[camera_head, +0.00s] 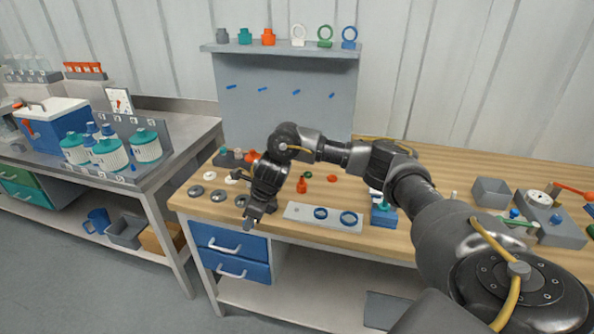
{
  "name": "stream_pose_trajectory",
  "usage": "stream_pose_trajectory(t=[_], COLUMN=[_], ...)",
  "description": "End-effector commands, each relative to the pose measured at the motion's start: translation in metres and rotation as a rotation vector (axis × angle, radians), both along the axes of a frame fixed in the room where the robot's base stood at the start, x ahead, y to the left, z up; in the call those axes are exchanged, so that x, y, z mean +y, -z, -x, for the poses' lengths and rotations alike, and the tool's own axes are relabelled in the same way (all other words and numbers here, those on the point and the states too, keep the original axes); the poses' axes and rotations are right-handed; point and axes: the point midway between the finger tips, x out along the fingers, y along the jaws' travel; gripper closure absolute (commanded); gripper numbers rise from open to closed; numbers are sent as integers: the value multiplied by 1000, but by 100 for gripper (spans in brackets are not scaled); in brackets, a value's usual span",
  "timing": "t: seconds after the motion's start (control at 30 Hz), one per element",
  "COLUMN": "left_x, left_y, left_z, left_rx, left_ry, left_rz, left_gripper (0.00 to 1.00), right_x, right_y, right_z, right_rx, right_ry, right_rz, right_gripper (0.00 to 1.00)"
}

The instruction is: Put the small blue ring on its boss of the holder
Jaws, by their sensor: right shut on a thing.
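A pale flat plate (334,226), which looks like the holder, lies near the front edge of the wooden bench. Two blue rings are on it, one near its middle (320,213) and one at its right end (348,218). The plate's left end shows no ring. My right gripper (250,223) points down at the bench's front edge, left of the plate and apart from it. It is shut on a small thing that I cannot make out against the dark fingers. My left gripper is not in view.
Grey washers (196,191) lie left of my right gripper. A red bottle-shaped piece (302,185) stands behind the plate, and a blue block (384,216) stands right of it. A shelf (281,49) of rings and caps is behind.

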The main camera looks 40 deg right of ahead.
Motion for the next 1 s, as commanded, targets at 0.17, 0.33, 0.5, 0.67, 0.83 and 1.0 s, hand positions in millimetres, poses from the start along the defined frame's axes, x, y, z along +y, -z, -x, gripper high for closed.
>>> stream_pose_trajectory(t=[0.17,0.33,0.5,0.67,0.83,1.0], left_x=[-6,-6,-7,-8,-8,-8], left_y=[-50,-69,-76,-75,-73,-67], left_z=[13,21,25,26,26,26], left_rx=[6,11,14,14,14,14], left_ry=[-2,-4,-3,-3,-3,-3], left_rz=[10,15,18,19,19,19], left_gripper=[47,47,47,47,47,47], right_x=[-75,-129,-156,-162,-162,-161], right_y=[-21,-23,-22,-21,-19,-13], right_z=[-6,1,9,10,10,10], right_rx=[5,1,-3,-6,-6,-6], right_ry=[511,837,994,1026,1023,1022], right_rz=[4,8,8,7,6,6], right_gripper=[92,92,92,92,92,92])
